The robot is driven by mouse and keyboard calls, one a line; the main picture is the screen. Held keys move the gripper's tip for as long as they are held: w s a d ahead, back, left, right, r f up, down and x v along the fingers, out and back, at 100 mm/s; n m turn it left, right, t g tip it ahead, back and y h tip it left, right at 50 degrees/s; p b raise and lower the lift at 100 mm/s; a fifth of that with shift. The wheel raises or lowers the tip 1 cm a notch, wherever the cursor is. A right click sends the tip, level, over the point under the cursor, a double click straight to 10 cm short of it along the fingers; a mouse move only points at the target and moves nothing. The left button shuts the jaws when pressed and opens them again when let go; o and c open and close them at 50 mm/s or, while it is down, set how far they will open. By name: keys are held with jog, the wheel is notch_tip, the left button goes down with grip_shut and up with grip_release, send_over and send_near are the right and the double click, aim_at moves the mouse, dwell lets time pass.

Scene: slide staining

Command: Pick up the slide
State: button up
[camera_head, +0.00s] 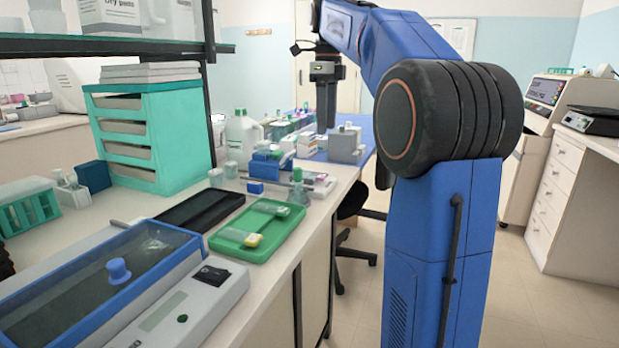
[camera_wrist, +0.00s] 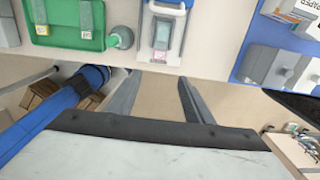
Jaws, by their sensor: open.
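In the wrist view, a small flat greyish rectangle, which looks like the slide (camera_wrist: 163,36), lies on a pale holder (camera_wrist: 147,50) near the bench edge. In the head view the holder shows as a small white and pink item (camera_head: 322,184) on the bench; I cannot make out the slide there. My gripper (camera_wrist: 159,77) is open and empty, its two fingers apart, with bare bench edge and floor beyond them. It also shows in the head view (camera_head: 326,128), hanging pointed down above the bench, apart from the holder.
A green tray (camera_head: 231,256) with small items lies nearer on the bench, beside a black tray (camera_head: 172,218). A small bottle (camera_wrist: 122,38) stands left of the holder. Grey blocks (camera_wrist: 262,66) stand on a blue mat (camera_wrist: 237,71) to the right. Shelving rises at left.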

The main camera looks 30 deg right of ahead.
aim_at(324, 176)
notch_tip(324, 176, down, 14)
jog(key=shift+a+r, duration=0.15)
jog(key=c, duration=1.1)
